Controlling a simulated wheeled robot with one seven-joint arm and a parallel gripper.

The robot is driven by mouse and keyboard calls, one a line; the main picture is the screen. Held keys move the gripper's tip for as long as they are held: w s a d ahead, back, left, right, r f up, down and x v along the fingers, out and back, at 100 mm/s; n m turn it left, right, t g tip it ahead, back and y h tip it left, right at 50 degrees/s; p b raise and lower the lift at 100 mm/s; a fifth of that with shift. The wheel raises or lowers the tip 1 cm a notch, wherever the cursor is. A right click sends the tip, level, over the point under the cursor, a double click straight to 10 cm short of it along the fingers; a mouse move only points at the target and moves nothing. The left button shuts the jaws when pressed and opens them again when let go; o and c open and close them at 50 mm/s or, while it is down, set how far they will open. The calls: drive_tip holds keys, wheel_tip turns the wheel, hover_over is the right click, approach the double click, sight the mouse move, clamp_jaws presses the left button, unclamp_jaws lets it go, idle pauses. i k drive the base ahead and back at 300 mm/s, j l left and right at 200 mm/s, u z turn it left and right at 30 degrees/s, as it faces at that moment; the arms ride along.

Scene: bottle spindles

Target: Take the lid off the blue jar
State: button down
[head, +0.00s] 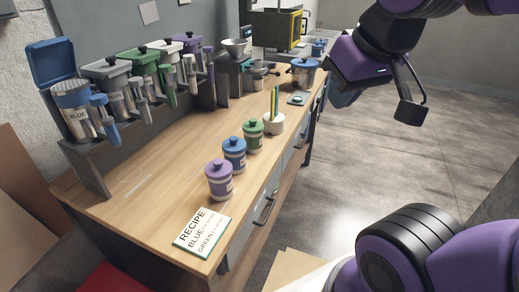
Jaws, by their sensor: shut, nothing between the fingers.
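The blue jar (234,158) stands upright on the wooden bench, between a purple jar (219,184) and a green jar (253,139). Its blue lid (233,143), with a small knob on top, sits on it. My gripper (409,111) is at the upper right, over the floor beyond the bench's right edge. It looks shut and empty, well apart from the blue jar. The arm link behind it hides part of the gripper.
A recipe card (205,231) lies at the bench's near end. A white holder (273,124) with upright sticks stands behind the green jar. A rack of dispensers (110,83) lines the left side; its BLUE one has a raised lid. A blue-lidded pot (303,74) stands farther back.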

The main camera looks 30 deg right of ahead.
sight(234, 145)
drive_tip(key=i+l, duration=0.15)
drive_tip(key=l, duration=0.15)
drive_tip(key=i+l+u, duration=0.1)
drive_tip(key=l, duration=0.25)
drive_tip(key=i+l, duration=0.2)
drive_tip(key=l, duration=0.15)
drive_tip(key=i+l+u, duration=0.1)
drive_tip(key=l, duration=0.2)
drive_tip(key=i, duration=0.05)
